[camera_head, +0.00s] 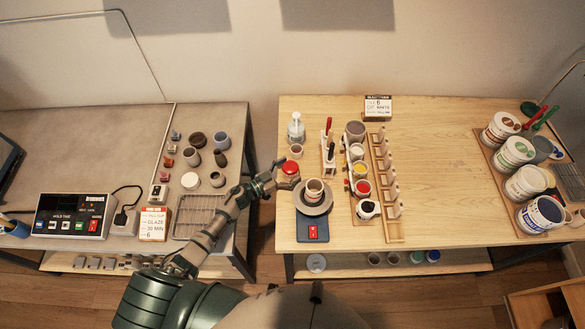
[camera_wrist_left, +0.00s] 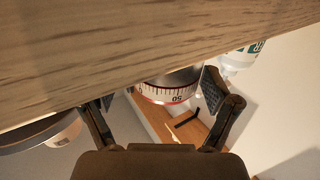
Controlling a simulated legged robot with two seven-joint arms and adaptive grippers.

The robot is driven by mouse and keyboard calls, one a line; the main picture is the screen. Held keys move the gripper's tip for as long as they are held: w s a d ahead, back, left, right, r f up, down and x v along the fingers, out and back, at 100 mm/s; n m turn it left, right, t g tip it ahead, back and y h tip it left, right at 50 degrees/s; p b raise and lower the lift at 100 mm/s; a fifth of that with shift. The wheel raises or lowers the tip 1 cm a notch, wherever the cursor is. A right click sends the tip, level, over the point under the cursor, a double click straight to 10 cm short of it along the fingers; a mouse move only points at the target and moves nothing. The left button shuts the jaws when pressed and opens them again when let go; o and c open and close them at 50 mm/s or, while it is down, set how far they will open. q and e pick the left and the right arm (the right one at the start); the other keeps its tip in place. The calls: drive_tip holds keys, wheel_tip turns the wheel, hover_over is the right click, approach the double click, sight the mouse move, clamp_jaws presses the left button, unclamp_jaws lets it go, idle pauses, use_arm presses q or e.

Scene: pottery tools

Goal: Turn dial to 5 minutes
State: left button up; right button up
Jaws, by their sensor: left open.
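The dial is a round timer with a red top (camera_head: 290,168), standing near the left edge of the right-hand wooden table. In the left wrist view its silver and white ring with a scale of marks and numbers (camera_wrist_left: 170,90) shows between my fingers, and the picture is upside down. A number made of a 0 and a 5 is on the ring, but I cannot tell its reading order or the set time. My left gripper (camera_head: 281,176) is open around the timer's near side; the wrist view also shows its spread fingers (camera_wrist_left: 158,98). Contact is unclear. My right gripper is out of view.
A pump bottle (camera_head: 296,127) and small cup (camera_head: 296,151) are behind the timer. A gap separates the tables, and a wooden rack (camera_head: 388,195) stands farther right.

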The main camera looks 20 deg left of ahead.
sight(284, 173)
use_arm(q)
drive_tip(key=v, duration=0.6)
drive_tip(key=shift+s+a+f, duration=0.1)
drive_tip(key=shift+s+a, duration=0.05)
drive_tip(key=shift+a, duration=0.1)
drive_tip(key=shift+d, duration=0.1)
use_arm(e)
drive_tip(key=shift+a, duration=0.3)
use_arm(q)
drive_tip(key=shift+d, duration=0.15)
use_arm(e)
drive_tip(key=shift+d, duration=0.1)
